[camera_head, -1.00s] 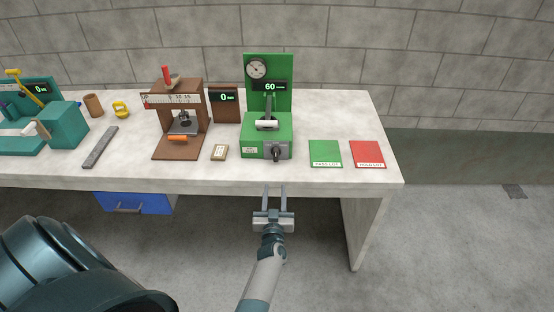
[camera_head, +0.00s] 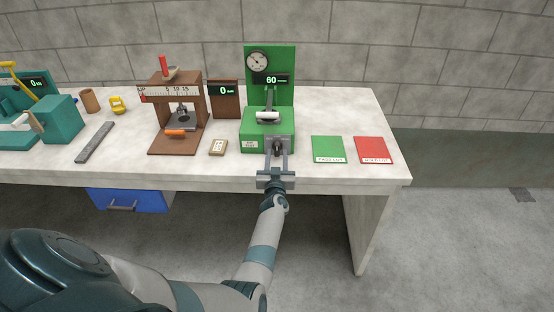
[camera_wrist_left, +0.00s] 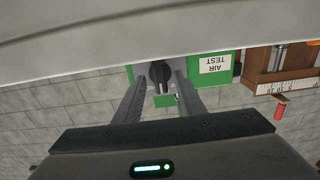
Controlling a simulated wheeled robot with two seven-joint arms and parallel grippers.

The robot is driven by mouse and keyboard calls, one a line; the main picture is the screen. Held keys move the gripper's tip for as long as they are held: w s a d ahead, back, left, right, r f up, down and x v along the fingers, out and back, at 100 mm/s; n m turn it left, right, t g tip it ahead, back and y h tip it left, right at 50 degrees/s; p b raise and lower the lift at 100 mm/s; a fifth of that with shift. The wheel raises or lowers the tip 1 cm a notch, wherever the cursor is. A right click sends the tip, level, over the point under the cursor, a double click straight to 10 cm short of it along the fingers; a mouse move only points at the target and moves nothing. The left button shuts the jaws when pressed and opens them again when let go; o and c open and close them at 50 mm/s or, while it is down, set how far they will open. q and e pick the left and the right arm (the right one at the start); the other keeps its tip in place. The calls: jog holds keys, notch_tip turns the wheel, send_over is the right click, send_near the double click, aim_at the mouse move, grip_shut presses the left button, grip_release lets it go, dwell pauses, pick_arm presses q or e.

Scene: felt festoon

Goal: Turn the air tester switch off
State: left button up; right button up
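The air tester (camera_head: 268,100) is a green machine with a round gauge and a display reading 60, on the table's right half. Its switch (camera_head: 277,148), a dark knob on a grey plate, is on the front face. In the left wrist view the black knob (camera_wrist_left: 160,74) shows beside the "AIR TEST" label (camera_wrist_left: 215,64). My left gripper (camera_head: 276,158) is open, its two fingers pointing at the plate with the knob between them in view. I cannot tell whether the fingers touch the knob. My right gripper is not in view.
A green card (camera_head: 328,149) and a red card (camera_head: 374,150) lie to the right of the tester. A small box (camera_head: 218,147) and a brown press (camera_head: 176,118) stand to its left. The table's front edge (camera_head: 220,182) lies under the left gripper.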

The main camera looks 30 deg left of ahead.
pick_arm(q)
jog(key=shift+b+x, duration=0.4)
jog(key=shift+x, duration=0.6)
grip_shut()
